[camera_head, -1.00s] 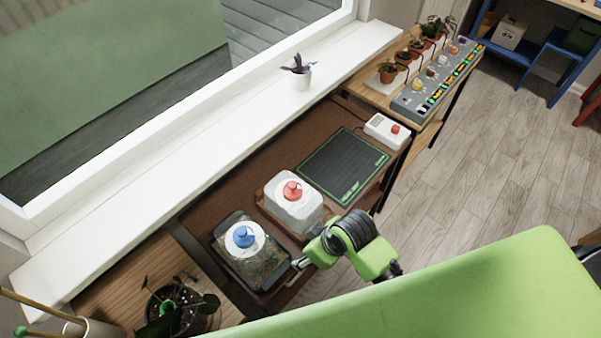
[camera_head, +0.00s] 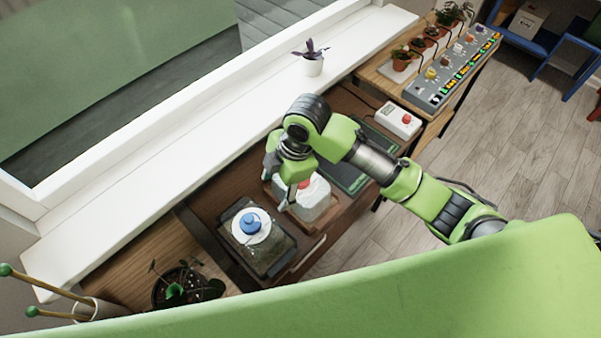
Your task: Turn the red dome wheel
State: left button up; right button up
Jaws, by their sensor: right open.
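The red dome wheel (camera_head: 304,184) shows as a small red patch on top of the white, cloudy dome (camera_head: 313,204) on the brown table. My right gripper (camera_head: 278,190) is open and hangs over this dome, with its fingers pointing down around or close to the red wheel. The hand hides most of the wheel, and I cannot tell whether a finger touches it. My left gripper is not in view.
A clear dome with a blue wheel (camera_head: 250,223) stands just left of the white one. A dark mat (camera_head: 352,172) and a white box with a red button (camera_head: 399,120) lie beyond. A potted plant (camera_head: 187,287) stands at front left.

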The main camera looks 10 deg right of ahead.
jog(key=w+d+r+n+h, duration=0.3)
jog(key=w+d+r+n, duration=0.3)
jog(key=d+r, duration=0.1)
jog(key=shift+g, duration=0.4)
notch_tip(320, 180, down, 12)
jog(key=p, duration=0.3)
jog(key=shift+f, duration=0.1)
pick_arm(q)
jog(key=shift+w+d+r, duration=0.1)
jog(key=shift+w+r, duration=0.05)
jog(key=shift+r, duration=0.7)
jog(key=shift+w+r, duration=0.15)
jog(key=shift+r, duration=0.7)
pick_arm(e)
jog(key=shift+f, duration=0.65)
jog(key=c, duration=1.1)
